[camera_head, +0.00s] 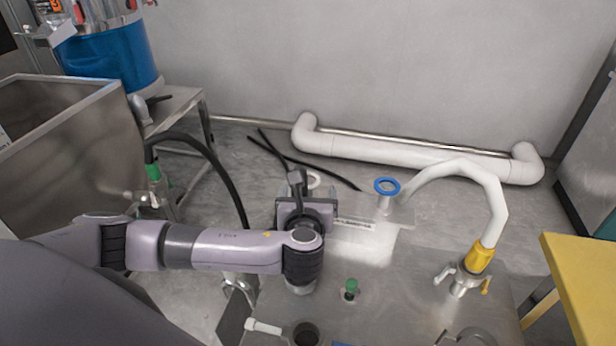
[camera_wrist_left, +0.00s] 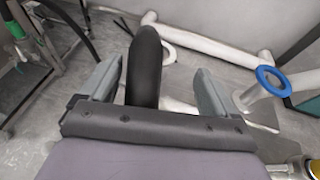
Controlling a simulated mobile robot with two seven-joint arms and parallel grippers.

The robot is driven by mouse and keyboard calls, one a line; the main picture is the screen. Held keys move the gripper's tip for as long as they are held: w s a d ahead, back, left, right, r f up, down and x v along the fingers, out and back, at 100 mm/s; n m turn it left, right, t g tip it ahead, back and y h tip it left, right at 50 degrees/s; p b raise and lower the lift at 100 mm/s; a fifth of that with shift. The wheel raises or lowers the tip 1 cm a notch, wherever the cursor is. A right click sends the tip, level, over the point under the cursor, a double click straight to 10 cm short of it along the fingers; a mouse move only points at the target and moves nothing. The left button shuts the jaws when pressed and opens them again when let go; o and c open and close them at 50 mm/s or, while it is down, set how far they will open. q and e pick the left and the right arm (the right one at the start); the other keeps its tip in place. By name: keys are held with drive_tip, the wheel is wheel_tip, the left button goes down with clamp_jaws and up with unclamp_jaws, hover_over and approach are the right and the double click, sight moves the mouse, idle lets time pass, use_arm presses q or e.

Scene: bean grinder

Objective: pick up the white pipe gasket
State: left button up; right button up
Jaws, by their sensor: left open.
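The white pipe gasket (camera_head: 314,181) is a pale ring, partly hidden behind my left gripper in the head view. In the left wrist view the gasket (camera_wrist_left: 169,52) shows beyond the fingers, partly covered by a dark rounded piece whose nature I cannot tell. My left gripper (camera_head: 305,200) is over the far left part of the steel table. In the left wrist view the gripper (camera_wrist_left: 160,70) is open, with its two grey fingers apart. The gasket is apart from both fingers. My right gripper is out of view.
A blue ring (camera_head: 387,186) sits on a post right of my gripper. A white hose with a yellow collar (camera_head: 480,257) arches over the steel table (camera_head: 400,285). A green-capped fitting (camera_head: 350,288) stands nearer. A white pipe (camera_head: 400,153) runs along the wall.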

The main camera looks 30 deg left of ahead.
sight(308, 183)
use_arm(q)
drive_tip(key=shift+f+x, duration=0.15)
drive_tip(key=shift+x, duration=1.3)
drive_tip(key=shift+f+x, duration=0.1)
drive_tip(key=shift+x, duration=1.4)
drive_tip(key=shift+s, duration=0.15)
drive_tip(key=c, duration=1.1)
